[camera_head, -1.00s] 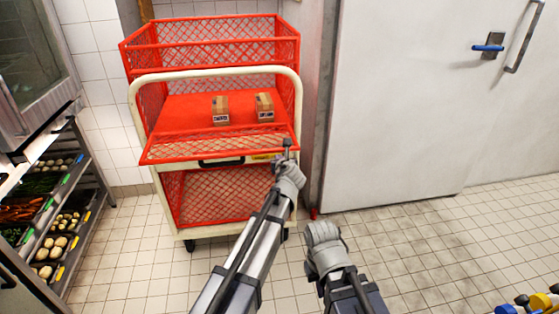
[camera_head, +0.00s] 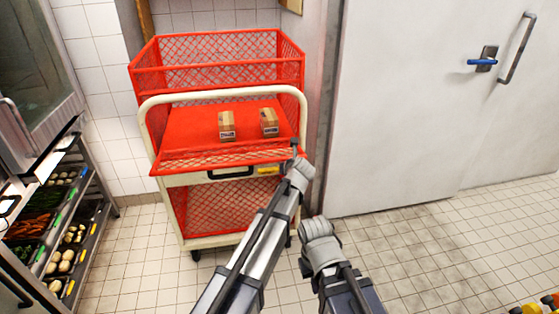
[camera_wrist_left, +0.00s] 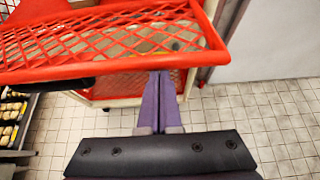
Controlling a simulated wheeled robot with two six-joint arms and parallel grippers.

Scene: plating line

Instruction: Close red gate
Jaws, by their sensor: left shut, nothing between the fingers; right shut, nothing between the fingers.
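The red gate (camera_head: 230,160) is the mesh front panel of the cream-framed red cart, and it is tilted outward, folded down toward me. My left gripper (camera_head: 294,149) is shut and empty at the right end of the gate's outer rail. In the left wrist view the gate (camera_wrist_left: 100,48) spans the upper part, and the shut left fingertips (camera_wrist_left: 160,74) reach the underside of its rail; whether they touch is unclear. My right gripper (camera_head: 317,228) is shut and empty, low in front of the cart's right side, apart from it.
Two small cardboard boxes (camera_head: 227,126) (camera_head: 269,123) sit on the cart's red shelf (camera_head: 190,125). A vegetable rack (camera_head: 100,215) stands at left. A large grey door (camera_head: 410,110) with a blue handle is at right. The tiled floor (camera_head: 430,240) at right is mostly clear.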

